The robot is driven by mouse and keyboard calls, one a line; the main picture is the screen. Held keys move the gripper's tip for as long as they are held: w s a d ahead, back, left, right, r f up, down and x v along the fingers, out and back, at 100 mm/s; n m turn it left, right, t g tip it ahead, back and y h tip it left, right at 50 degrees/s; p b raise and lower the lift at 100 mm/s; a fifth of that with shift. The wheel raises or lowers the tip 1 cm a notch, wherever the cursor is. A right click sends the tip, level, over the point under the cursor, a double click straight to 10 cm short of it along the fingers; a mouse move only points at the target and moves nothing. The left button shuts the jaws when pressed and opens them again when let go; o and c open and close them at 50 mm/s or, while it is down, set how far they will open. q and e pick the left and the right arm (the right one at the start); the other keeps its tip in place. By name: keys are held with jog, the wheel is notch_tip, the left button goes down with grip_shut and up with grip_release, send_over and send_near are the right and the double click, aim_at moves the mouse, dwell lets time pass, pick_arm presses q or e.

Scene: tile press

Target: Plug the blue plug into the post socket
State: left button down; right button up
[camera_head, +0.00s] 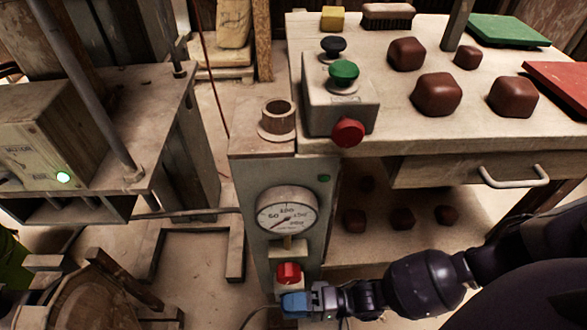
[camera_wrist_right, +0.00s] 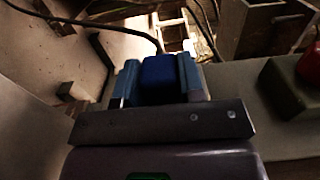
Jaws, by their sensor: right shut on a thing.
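My right gripper (camera_head: 308,301) is at the foot of the grey post (camera_head: 250,200), just below a red button (camera_head: 289,273) on a small box. It is shut on the blue plug (camera_wrist_right: 160,76), which sits between its two blue-grey fingers in the right wrist view. A dark cable shows beyond the plug. In the head view the plug and the fingers are hard to tell apart. I cannot make out the post socket in either view. My left gripper is not in view.
A round gauge (camera_head: 287,211) is on the post's front, and a brown cup (camera_head: 278,118) stands on its top. The workbench (camera_head: 380,115) on the right holds a control box (camera_head: 340,103) and several dark red blocks. A shelf with more blocks is beneath it.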

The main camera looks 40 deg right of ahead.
jog(key=shift+w+d+r, duration=0.1)
jog(key=shift+w+d, duration=0.4)
jog(key=shift+w, duration=0.25)
dwell(0.9)
jog(key=shift+s+a, duration=0.3)
jog(key=shift+s, duration=0.05)
dwell(1.0)
